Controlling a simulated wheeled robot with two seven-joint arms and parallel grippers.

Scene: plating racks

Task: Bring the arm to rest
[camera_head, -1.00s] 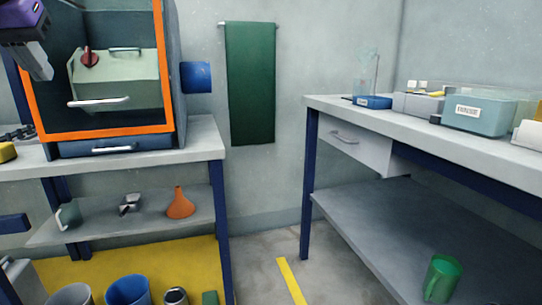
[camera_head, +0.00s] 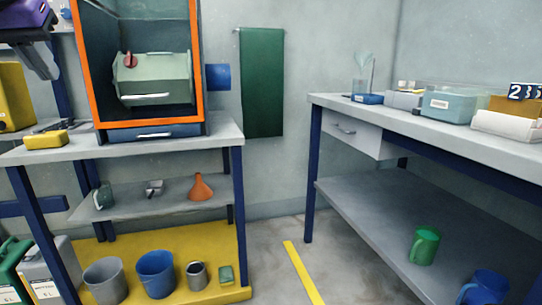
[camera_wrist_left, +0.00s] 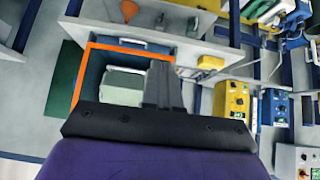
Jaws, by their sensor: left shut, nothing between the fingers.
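My left gripper (camera_head: 42,62) is at the upper left of the head view, in the air before the left workbench. In the left wrist view its dark fingers (camera_wrist_left: 162,85) are together with nothing between them. It is apart from the orange-framed cabinet (camera_head: 202,70), which stands on the left bench and holds a pale green box-shaped unit with a red knob. The cabinet frame also shows in the left wrist view (camera_wrist_left: 78,75). My right gripper is not in view.
The left bench (camera_head: 225,137) carries a yellow block (camera_head: 46,140); its lower shelf holds an orange funnel (camera_head: 201,188). Buckets stand on the yellow floor panel. The right bench (camera_head: 420,128) carries bins. A green mug (camera_head: 424,246) is on its lower shelf. Floor lies open between the benches.

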